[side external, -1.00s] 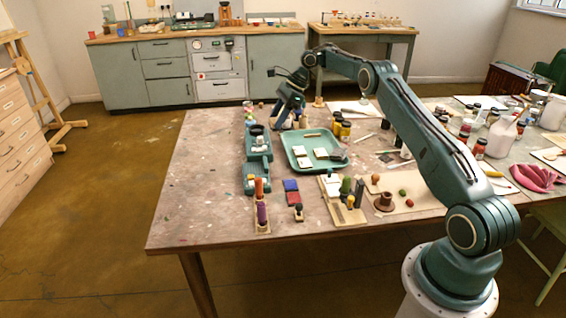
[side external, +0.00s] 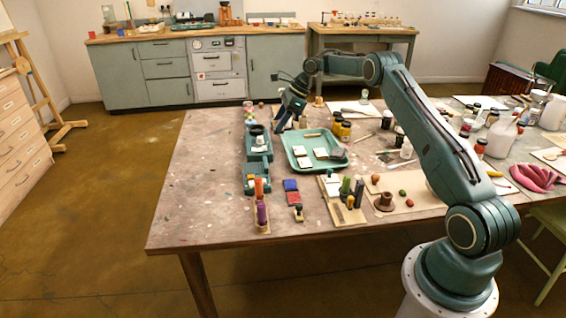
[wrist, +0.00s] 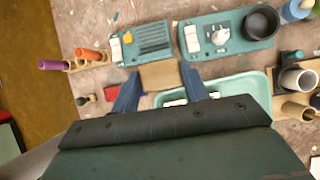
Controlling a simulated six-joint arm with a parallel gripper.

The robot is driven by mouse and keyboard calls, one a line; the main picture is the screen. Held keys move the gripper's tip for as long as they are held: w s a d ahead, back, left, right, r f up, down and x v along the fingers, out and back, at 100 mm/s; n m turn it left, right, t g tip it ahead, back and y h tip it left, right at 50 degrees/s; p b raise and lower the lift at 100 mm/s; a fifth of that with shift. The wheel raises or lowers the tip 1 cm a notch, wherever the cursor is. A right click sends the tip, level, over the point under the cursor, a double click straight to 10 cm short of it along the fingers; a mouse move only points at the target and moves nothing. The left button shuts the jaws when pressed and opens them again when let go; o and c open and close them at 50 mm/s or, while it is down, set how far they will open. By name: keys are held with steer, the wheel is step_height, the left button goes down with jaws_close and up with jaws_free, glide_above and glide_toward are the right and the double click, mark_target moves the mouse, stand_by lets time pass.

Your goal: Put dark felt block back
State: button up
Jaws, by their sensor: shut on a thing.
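My gripper (wrist: 160,88) has its two blue fingers shut on a block with a tan, wood-like face (wrist: 160,75). No dark felt shows on that face, so I cannot tell from it whether this is the felt block. In the side view my gripper (side external: 281,125) points down beside the far left corner of the teal tray (side external: 293,160). The held block is too small to make out there. A dark grey flat piece (side external: 338,154) lies at the tray's right side, near white pieces; I cannot tell what it is.
Teal units (side external: 257,172) stand left of the tray, one with a black bowl (wrist: 261,20). Orange and purple sticks (wrist: 55,64) stand in a wooden holder. The table's left part (side external: 195,180) is mostly clear.

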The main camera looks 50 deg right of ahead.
step_height(320, 180, down, 16)
steer(key=shift+f, duration=0.1)
stand_by(0.8)
steer(key=shift+f, duration=0.1)
steer(key=o, duration=0.7)
steer(key=shift+r, duration=0.2)
steer(key=v, duration=1.2)
